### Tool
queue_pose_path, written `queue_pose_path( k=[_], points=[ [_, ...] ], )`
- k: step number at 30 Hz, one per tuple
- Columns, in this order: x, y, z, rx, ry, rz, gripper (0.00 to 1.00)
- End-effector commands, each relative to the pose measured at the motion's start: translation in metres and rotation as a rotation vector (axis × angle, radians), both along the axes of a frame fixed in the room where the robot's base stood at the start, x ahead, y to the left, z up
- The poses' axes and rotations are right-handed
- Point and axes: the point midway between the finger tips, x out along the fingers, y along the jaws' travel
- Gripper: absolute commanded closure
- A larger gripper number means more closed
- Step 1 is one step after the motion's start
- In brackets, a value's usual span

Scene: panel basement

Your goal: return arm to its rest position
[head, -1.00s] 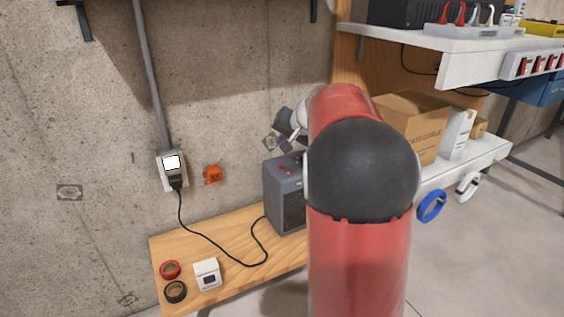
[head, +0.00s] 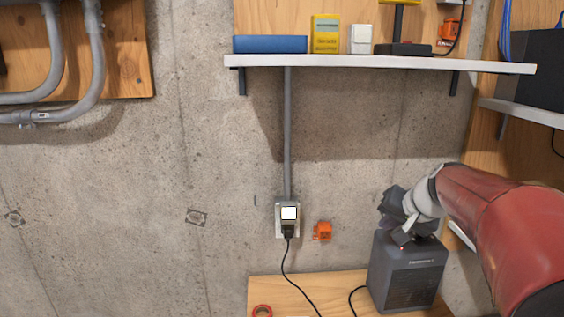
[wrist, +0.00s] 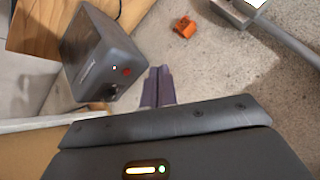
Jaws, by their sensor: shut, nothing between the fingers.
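My red arm reaches in from the right edge of the head view and ends in my dark gripper (head: 392,208), just above the grey box-shaped device (head: 405,272) on the wooden bench. In the wrist view the two fingers (wrist: 159,76) lie together, shut with nothing between them. The grey device (wrist: 98,52) is left of the fingers there, with a visible gap. In the head view I cannot tell whether the gripper touches the device.
A wall outlet (head: 287,218) with a plugged-in black cord and an orange wall box (head: 323,230) are left of the gripper. A loaded shelf (head: 380,63) juts out above. The wooden bench (head: 280,285) is below.

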Motion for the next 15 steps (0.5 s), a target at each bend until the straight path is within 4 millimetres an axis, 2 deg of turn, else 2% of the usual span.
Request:
queue_pose_path(
  k=[1,6,9,12,15],
  points=[
    [-0.029,0.023,0.013,-0.022,0.012,0.049,1.00],
    [-0.123,0.077,0.012,-0.143,0.079,0.196,1.00],
    [-0.174,0.095,0.003,-0.232,0.110,0.266,1.00],
    [-0.214,0.103,-0.009,-0.319,0.134,0.314,1.00],
    [-0.241,0.105,-0.019,-0.385,0.151,0.344,1.00]
  ],
)
